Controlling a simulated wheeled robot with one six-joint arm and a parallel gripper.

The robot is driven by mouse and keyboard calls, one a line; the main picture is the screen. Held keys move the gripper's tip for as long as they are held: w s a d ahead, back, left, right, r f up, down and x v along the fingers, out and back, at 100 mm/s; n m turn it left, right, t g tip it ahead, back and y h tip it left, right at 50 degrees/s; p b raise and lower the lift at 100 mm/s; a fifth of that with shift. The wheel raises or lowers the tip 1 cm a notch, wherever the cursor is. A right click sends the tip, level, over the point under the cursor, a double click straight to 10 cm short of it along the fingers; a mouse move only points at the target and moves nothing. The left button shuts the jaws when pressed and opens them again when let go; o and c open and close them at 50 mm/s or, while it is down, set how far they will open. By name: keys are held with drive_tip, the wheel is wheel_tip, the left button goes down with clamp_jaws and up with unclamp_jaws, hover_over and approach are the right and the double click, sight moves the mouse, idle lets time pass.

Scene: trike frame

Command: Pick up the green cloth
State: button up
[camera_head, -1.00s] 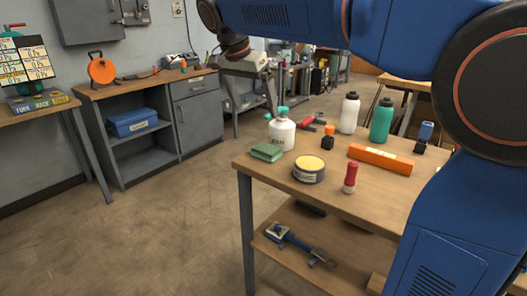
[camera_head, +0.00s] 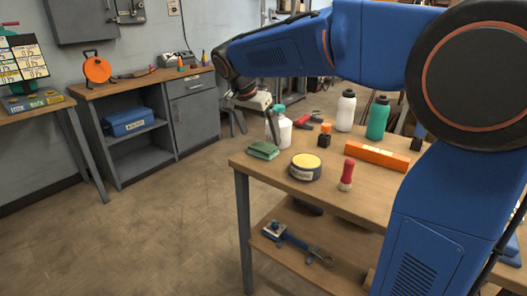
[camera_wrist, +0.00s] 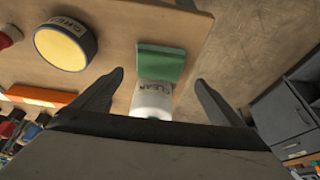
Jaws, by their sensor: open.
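The green cloth (camera_head: 263,150), folded into a small block, lies near the left edge of the wooden table. In the wrist view the cloth (camera_wrist: 162,62) lies between and a little beyond the fingertips. My gripper (camera_wrist: 159,76) is open and empty. In the head view my gripper (camera_head: 271,124) hangs above the table, with a dark finger in front of the white bottle (camera_head: 284,135). The bottle, labelled CLEAN (camera_wrist: 152,98), stands right beside the cloth and partly shows between the fingers.
An orange box (camera_head: 376,155), a white bottle (camera_head: 346,110) and a green bottle (camera_head: 378,117) stand further right. Floor left of the table is clear.

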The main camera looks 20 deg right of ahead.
sight(265, 146)
drive_tip(key=shift+x, duration=2.6)
drive_tip(key=shift+s+d, duration=0.1)
drive_tip(key=shift+s, duration=0.05)
drive_tip(key=c, duration=1.1)
